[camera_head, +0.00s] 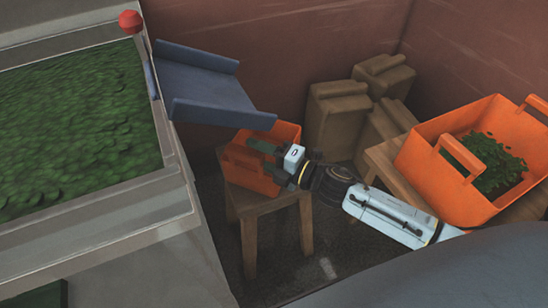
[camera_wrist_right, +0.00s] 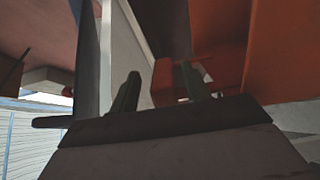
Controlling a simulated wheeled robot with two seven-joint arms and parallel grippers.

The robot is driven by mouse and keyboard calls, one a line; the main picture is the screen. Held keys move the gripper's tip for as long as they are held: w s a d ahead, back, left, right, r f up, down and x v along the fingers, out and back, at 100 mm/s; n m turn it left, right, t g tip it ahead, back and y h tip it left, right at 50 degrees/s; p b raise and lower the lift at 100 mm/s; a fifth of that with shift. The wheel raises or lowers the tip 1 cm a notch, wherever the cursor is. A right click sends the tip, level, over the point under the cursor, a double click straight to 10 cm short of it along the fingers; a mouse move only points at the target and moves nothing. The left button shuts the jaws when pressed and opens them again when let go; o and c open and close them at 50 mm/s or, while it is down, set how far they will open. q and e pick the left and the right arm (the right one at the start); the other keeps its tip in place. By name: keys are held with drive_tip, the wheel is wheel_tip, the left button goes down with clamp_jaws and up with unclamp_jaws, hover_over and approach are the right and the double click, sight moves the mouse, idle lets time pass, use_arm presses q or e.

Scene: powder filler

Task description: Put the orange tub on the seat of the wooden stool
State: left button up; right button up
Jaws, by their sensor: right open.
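An orange tub (camera_head: 290,133) stands on the seat of a small wooden stool (camera_head: 262,201), left of centre in the head view. My right gripper (camera_head: 260,157) is open at the tub's right side, its dark fingers pointing left across it and hiding part of it. In the right wrist view the open right gripper (camera_wrist_right: 160,88) has orange tub surface (camera_wrist_right: 275,55) close to one finger. I cannot tell whether the fingers touch the tub. My left gripper is not in view.
A larger orange tub (camera_head: 425,158) holding green leaves stands on a wooden support (camera_head: 383,160) at the right. A blue-grey chute (camera_head: 205,85) overhangs near the stool. A bin of leaves (camera_head: 75,125) fills the left. Brown sacks (camera_head: 335,115) stand behind by the wall.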

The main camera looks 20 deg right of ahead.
drive_tip(key=p+v, duration=0.2)
drive_tip(key=v, duration=1)
drive_tip(key=w+d+f+m+h, duration=0.1)
drive_tip(key=d+f+m+h, duration=0.35)
drive_tip(key=m+h, duration=0.6)
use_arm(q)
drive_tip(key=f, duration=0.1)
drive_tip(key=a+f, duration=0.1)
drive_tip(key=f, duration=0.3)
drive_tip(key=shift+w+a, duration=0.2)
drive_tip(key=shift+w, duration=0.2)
use_arm(e)
drive_tip(key=s+a+f+m+g, duration=0.1)
drive_tip(key=s+f+m+g, duration=0.3)
drive_tip(key=s+m+g, duration=0.1)
drive_tip(key=s+a+f+m+g, duration=0.2)
drive_tip(key=s+f+m+g, duration=0.2)
drive_tip(key=s+m+g, duration=0.2)
drive_tip(key=s+m, duration=0.2)
drive_tip(key=s, duration=0.2)
drive_tip(key=shift+a+f+h, duration=0.15)
drive_tip(key=shift+f+h, duration=0.1)
drive_tip(key=shift+h, duration=0.1)
